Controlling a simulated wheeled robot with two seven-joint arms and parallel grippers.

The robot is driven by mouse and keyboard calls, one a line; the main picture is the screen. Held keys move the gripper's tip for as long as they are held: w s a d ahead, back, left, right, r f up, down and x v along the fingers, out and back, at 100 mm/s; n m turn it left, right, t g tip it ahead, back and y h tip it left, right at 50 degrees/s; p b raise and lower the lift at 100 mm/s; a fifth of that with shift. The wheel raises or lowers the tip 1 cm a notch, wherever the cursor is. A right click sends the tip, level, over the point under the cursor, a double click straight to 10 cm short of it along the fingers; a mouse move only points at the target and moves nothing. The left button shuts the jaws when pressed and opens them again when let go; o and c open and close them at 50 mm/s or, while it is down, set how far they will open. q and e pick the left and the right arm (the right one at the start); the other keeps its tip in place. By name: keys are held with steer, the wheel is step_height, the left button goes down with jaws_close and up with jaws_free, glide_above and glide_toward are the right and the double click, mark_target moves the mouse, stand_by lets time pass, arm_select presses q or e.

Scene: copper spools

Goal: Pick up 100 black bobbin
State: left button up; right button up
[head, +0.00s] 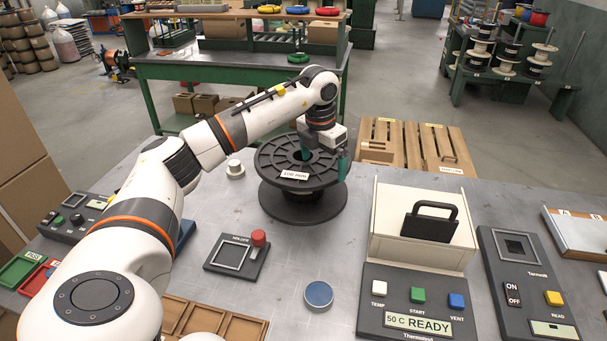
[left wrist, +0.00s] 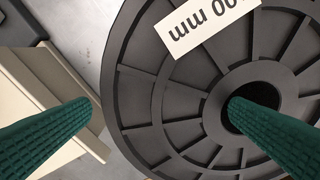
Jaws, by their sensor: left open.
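The black bobbin (head: 303,211) stands upright on the grey table, with wide spoked flanges and a white label that appears to read 100 mm. In the left wrist view its top flange (left wrist: 140,110) fills much of the picture, with part of the label cut off. My left gripper (head: 323,164) is open with green ribbed fingers, straddling one side of the top flange. One finger is at the centre hole, the other outside the rim. Whether either touches the bobbin I cannot tell. My right gripper is not in view.
A cream-lidded heater box (head: 420,225) stands right of the bobbin. A small panel with a red knob (head: 258,238), a blue round cap (head: 319,294) and a white knob (head: 235,168) are near. A wooden pallet (head: 425,143) lies behind the table.

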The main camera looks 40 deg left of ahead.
mark_target(324, 168)
arm_select(q)
steer(key=f, duration=0.4)
steer(key=shift+w+a+f+p, duration=0.1)
steer(key=shift+w+f+p, duration=0.2)
steer(key=shift+w+p, duration=0.1)
steer(key=c, duration=0.9)
steer(key=shift+r, duration=0.1)
steer(key=shift+c, duration=1.2)
steer(key=shift+r, duration=0.1)
